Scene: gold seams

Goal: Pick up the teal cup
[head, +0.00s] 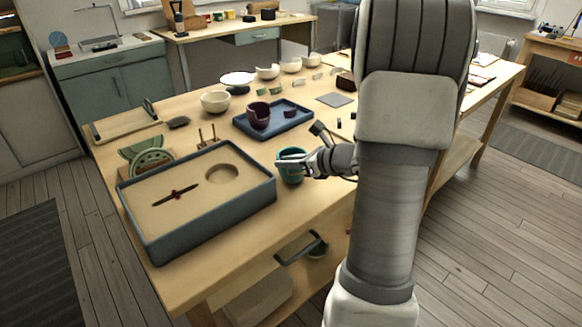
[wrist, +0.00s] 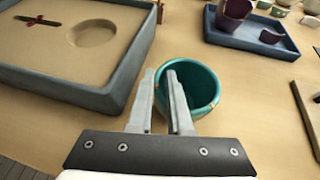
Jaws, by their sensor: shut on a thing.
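The teal cup (head: 291,166) stands upright on the wooden table, just right of the sand tray, in the head view. In the wrist view the teal cup (wrist: 203,88) is seen from above, open and empty inside, with a thin gold line on its right side. My gripper (head: 308,166) reaches it from the right in the head view. In the wrist view the two fingers of my gripper (wrist: 162,72) are close together at the cup's left wall, one outside and one inside the rim, shut on it. The cup's base seems to be on the table.
A blue-rimmed sand tray (head: 262,200) with a round hollow and a dark crossed tool (head: 175,194) lies close left of the cup. A blue tray (head: 295,125) with a broken purple cup (head: 259,115) is behind. A white bowl (head: 215,102) stands farther back.

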